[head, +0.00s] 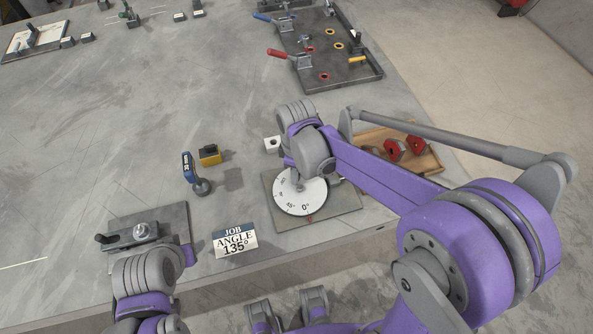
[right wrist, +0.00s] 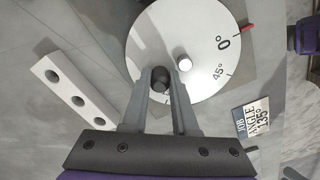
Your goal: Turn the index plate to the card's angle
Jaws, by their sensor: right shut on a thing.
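The index plate (head: 310,196) is a white disc marked in degrees, on a grey square base. Its 0° mark sits at the red pointer (head: 310,217), and the right wrist view shows the disc (right wrist: 205,25) and red pointer (right wrist: 246,28) lined up likewise. The card (head: 235,242) reads "JOB ANGLE 135°". My right gripper (right wrist: 161,88) is shut on a dark knob (right wrist: 160,74) near the disc's rim.
A grey fixture (head: 150,232) is at lower left. A clamp board (head: 335,85) lies farther back.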

